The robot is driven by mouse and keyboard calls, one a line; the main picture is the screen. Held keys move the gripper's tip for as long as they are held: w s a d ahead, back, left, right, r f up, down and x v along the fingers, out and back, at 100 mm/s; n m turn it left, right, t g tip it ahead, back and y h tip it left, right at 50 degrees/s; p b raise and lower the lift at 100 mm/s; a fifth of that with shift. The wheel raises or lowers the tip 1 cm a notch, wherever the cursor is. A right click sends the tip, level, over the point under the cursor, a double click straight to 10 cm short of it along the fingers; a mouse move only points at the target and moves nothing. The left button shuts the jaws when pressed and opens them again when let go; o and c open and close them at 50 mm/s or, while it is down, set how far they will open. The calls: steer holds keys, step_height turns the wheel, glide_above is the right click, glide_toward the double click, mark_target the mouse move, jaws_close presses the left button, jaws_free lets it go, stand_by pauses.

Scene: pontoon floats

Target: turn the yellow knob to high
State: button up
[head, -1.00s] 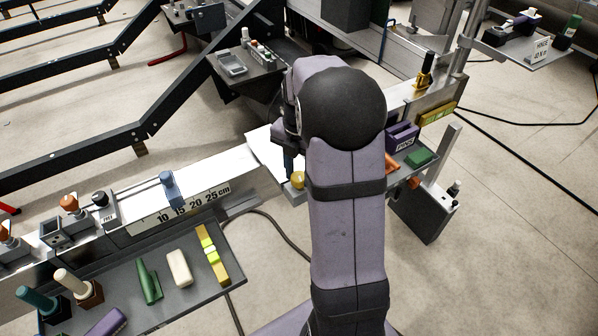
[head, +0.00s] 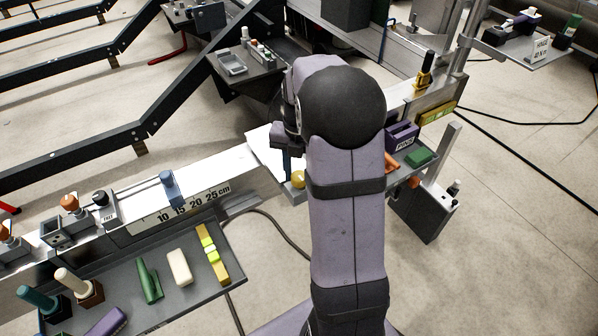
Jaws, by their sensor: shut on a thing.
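A small round yellow knob (head: 298,180) shows at the left edge of my arm, at the end of the white beam. My arm covers much of the area around it. My gripper (head: 287,162) is partly visible just above and left of the knob, pointing down, mostly hidden behind my wrist and forearm. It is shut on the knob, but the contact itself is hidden. I cannot read the knob's setting or any high mark from here.
A scale rail (head: 190,207) with a blue slider (head: 170,188) runs left. A grey tray (head: 165,310) with several handles and blocks lies front left. A purple bin (head: 402,136), a green block (head: 419,157) and a grey box (head: 425,215) stand right of my arm.

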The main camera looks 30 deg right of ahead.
mark_target(297, 177)
steer(key=o, duration=1.1)
steer(key=shift+c, duration=0.2)
steer(key=shift+r, duration=0.15)
steer(key=shift+r+b, duration=1.25)
steer(key=shift+r, duration=2.35)
steer(key=shift+s+a+f+m, duration=0.1)
steer(key=shift+a+f+m, duration=0.1)
steer(key=shift+a+m, duration=0.2)
steer(key=s+a+f+m, duration=0.5)
steer(key=s+a+m, duration=0.2)
steer(key=m, duration=0.6)
steer(key=s+a+f+m, duration=0.6)
steer(key=s+a+m, duration=0.2)
steer(key=m, duration=0.5)
steer(key=shift+s+f, duration=0.25)
steer(key=shift+s, duration=0.25)
